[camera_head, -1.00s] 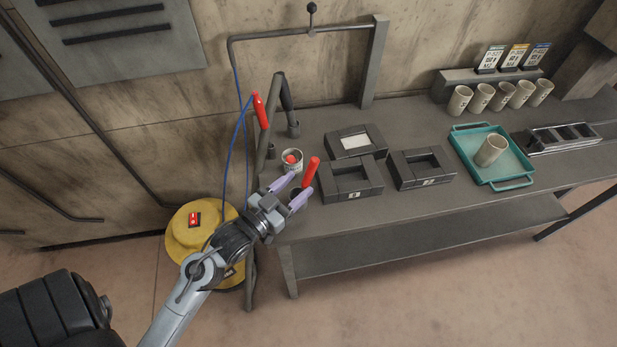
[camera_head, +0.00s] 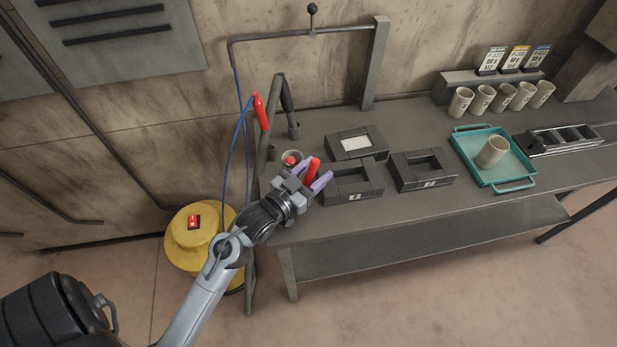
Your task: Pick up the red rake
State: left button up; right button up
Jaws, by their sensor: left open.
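The red handle of the red rake (camera_head: 312,171) stands at the left end of the grey table, beside the front-left dark box. Its lower end is hidden behind my gripper. My left gripper (camera_head: 316,173) is open, with its two pale purple fingers on either side of the red handle. I cannot tell whether the fingers touch it. My right gripper is not in view.
A cup with a red item (camera_head: 291,159) stands just behind the gripper. Another red handle (camera_head: 261,112) with a blue cable is at the rack's left. Dark boxes (camera_head: 423,169) and a teal tray (camera_head: 513,187) lie to the right. A yellow drum (camera_head: 188,247) stands on the floor.

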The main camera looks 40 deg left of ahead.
pick_arm(q)
jog(key=shift+c, duration=0.3)
grip_shut()
jog(key=shift+r, duration=0.1)
